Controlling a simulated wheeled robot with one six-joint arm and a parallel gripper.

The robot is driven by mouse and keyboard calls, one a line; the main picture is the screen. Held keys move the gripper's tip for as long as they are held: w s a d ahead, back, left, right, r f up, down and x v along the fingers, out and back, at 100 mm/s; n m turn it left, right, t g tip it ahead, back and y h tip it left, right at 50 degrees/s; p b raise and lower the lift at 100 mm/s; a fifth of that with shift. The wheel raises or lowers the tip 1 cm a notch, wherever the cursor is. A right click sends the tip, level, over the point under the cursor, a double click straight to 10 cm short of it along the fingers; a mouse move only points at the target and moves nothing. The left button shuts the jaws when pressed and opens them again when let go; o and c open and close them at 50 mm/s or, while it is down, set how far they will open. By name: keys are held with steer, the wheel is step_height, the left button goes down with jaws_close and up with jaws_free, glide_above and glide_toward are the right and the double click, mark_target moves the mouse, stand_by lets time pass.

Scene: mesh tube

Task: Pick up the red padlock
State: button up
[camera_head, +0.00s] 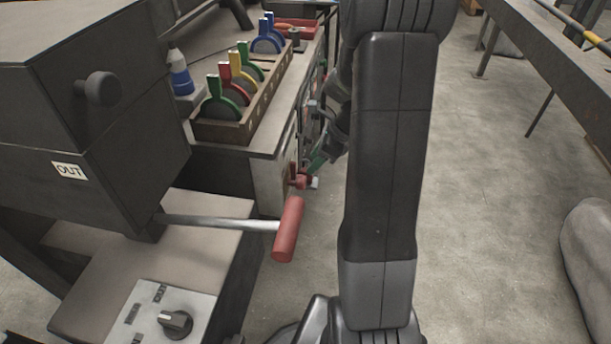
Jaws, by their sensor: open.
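A small red object (301,181) with a pale end, possibly the red padlock, shows low at the near corner of the workbench. It is too small to identify surely. A green piece (318,163) lies just above it, toward my arm. My gripper (322,128) is partly hidden behind my own dark arm, which stands upright through the middle of the view. The visible grey part of it is beside the bench's right side, above and right of the small red object. It appears open, and I see nothing held in it.
A dark machine (90,130) marked OUT fills the left, with a red-handled lever (288,230) sticking out to the right. A wooden rack (236,128) of coloured-handled discs stands on the workbench (262,149). A dark table (550,60) is at right. Open floor lies between.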

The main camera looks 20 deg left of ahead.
mark_target(304, 169)
steer(key=b+x, duration=0.1)
steer(key=x, duration=0.4)
steer(key=shift+a+f+b, duration=0.1)
steer(key=shift+a+b, duration=0.15)
steer(key=shift+b, duration=0.15)
jaws_close()
